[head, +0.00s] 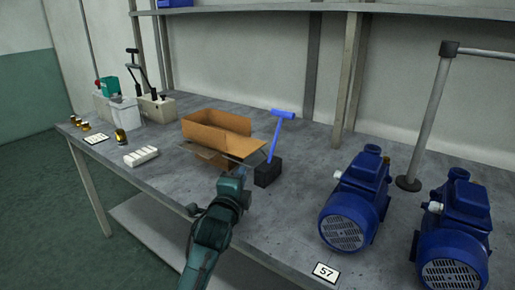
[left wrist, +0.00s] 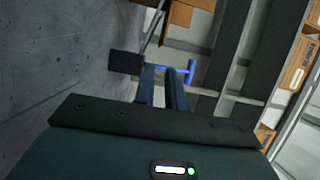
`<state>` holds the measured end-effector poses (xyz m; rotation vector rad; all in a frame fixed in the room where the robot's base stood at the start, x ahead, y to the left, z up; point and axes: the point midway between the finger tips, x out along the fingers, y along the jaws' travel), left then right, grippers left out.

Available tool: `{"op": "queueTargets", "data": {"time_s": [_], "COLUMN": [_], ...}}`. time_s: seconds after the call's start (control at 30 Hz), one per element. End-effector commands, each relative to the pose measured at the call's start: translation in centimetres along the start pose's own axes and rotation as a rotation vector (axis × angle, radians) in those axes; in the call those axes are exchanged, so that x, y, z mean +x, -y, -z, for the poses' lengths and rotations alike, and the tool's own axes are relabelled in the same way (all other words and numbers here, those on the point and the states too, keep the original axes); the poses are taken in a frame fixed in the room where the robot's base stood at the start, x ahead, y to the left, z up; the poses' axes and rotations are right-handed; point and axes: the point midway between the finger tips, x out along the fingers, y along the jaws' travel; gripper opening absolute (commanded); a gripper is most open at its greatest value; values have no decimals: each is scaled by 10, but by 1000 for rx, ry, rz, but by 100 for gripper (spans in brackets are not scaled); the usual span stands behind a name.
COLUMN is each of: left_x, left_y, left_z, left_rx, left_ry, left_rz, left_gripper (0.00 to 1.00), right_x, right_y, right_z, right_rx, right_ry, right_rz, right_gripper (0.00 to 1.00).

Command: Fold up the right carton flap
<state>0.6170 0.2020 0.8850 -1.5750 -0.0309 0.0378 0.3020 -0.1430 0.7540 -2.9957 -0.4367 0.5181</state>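The open brown carton (head: 215,122) stands on the grey workbench in the head view. Which flap is fully folded I cannot tell. Part of the carton shows at the top of the left wrist view (left wrist: 178,16). My left gripper (head: 241,172) is just in front of the carton's near right corner, apart from it as far as I see. Its two fingers (left wrist: 162,72) are apart with nothing between them. My right gripper is not in view.
A blue T-handled tool (head: 276,130) stands in a black block (head: 267,173) right of the carton, close to my left gripper. Blue pumps (head: 355,200) stand farther right. A white block (head: 141,156) and small containers (head: 125,112) are at left. The bench (head: 285,215) is bare in front.

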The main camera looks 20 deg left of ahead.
Motion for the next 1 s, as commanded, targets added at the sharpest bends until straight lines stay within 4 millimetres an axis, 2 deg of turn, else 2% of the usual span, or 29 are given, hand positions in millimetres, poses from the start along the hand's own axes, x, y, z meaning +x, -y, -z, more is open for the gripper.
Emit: {"op": "queueTargets", "data": {"time_s": [0.23, 0.7, 1.0], "left_x": [16, 102, 129], "left_y": [1, 0, 0], "left_z": [0, 0, 0], "left_rx": [6, 3, 3], "left_ry": [2, 1, 1], "left_rz": [3, 3, 1], "left_gripper": [13, 13, 13], "right_x": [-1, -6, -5], "right_y": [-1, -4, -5], "right_z": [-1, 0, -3], "right_rx": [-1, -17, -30], "right_ry": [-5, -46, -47], "right_rz": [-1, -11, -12], "right_gripper": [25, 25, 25]}}
